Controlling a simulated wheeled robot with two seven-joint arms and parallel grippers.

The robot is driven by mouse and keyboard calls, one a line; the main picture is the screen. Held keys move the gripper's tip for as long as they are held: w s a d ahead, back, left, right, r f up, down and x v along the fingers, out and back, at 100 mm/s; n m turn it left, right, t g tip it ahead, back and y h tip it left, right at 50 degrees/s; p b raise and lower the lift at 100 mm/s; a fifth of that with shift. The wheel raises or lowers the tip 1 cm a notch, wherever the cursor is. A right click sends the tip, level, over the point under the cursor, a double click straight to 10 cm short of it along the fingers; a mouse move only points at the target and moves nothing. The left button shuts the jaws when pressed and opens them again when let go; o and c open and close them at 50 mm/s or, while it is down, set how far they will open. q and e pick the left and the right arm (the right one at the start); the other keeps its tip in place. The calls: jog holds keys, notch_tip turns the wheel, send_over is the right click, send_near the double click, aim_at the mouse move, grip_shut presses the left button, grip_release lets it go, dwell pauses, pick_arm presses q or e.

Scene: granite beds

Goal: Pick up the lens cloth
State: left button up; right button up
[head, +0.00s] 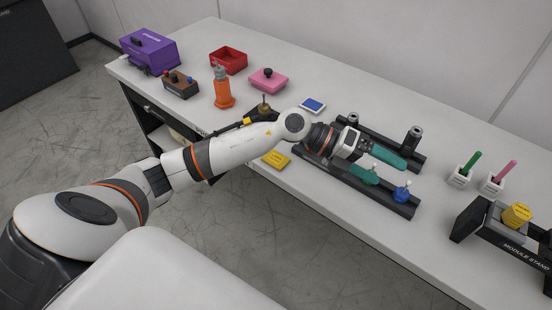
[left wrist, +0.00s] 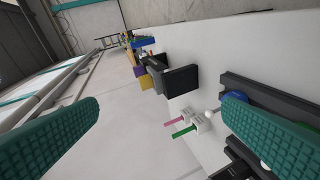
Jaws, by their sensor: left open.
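No item is plainly a lens cloth. A flat blue square with a pale border (head: 313,105) lies on the bench behind my left arm. A small flat yellow piece with dark marks (head: 276,159) lies near the front edge, just below the arm. I cannot tell whether either is the cloth. My left gripper (head: 387,170) is open over the black rails, right of both pieces, with its teal fingers apart. In the left wrist view the fingers (left wrist: 160,112) stand wide apart with nothing between them. My right gripper is not in view.
Black rails (head: 345,181) with a blue knob (head: 402,194) lie beneath the gripper. White holders with green (head: 460,176) and pink (head: 491,183) sticks and a module stand (head: 527,253) are right. A red tray (head: 229,60), orange bottle (head: 223,90) and purple box (head: 150,52) are left.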

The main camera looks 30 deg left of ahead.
pick_arm(q)
jog(key=w+a+f+m+g+y, duration=0.2)
jog(key=a+f+y, duration=0.2)
jog(key=a+y, duration=0.45)
jog(key=r+n+g+y, duration=0.1)
jog(key=n+y, duration=0.1)
jog(key=y, duration=0.4)
send_over(276, 159)
jog(key=f+p, duration=0.1)
jog(key=f, duration=0.4)
jog(key=shift+s+a+f+p, duration=0.15)
jog(key=shift+a+f+p, duration=0.05)
jog(key=shift+f+p, duration=0.2)
notch_tip(276, 159, down, 6)
jog(key=shift+d+r+p, duration=0.15)
jog(key=shift+r+p, duration=0.1)
jog(key=shift+p, duration=0.8)
jog(key=shift+w+f, duration=0.2)
jog(key=shift+f, duration=0.05)
jog(key=shift+f, duration=0.1)
jog(key=c, duration=1.1)
